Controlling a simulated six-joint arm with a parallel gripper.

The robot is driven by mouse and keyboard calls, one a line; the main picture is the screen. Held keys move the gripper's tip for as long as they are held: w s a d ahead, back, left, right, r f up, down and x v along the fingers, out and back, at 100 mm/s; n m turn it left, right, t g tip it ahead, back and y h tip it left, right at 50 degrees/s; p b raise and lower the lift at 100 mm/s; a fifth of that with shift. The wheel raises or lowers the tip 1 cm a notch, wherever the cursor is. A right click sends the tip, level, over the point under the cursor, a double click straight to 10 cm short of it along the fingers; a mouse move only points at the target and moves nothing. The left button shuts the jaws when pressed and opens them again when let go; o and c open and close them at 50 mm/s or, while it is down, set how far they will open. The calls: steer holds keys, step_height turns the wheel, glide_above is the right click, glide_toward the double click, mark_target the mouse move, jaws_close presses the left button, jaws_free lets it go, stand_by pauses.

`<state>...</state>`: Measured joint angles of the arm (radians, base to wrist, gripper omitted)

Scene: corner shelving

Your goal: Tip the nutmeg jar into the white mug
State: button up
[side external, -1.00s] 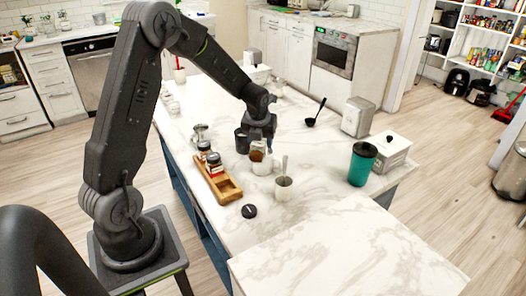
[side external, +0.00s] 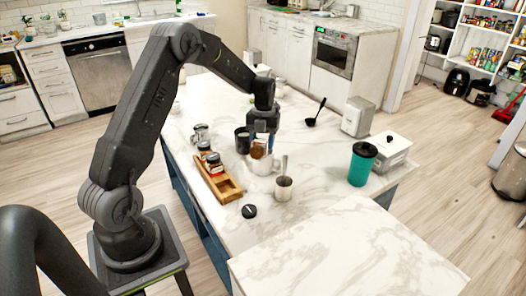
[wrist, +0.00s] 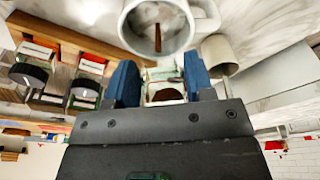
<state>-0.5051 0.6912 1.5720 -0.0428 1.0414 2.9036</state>
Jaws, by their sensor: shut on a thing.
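My gripper (side external: 262,140) is shut on the nutmeg jar (side external: 257,152), a small clear jar with brown contents. It holds the jar tilted, just above the white mug (side external: 263,168) on the marble counter. In the wrist view the jar (wrist: 165,94) sits between the blue fingers (wrist: 160,86), partly hidden by the gripper body. The mug's open mouth (wrist: 135,30) is just beyond it, with a narrow brown streak inside. I cannot tell if that is falling powder. A loose black lid (side external: 249,211) lies on the counter.
A wooden rack (side external: 231,190) with dark-lidded jars (side external: 213,160) stands left of the mug. A grey cup (side external: 284,188) with a utensil is close at the mug's right. A dark cup (side external: 242,141) is behind. A teal tumbler (side external: 362,165) stands farther right. The front counter is clear.

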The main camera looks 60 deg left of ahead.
steer(key=shift+w+a, duration=0.1)
steer(key=shift+r, duration=0.1)
steer(key=shift+r, duration=1.5)
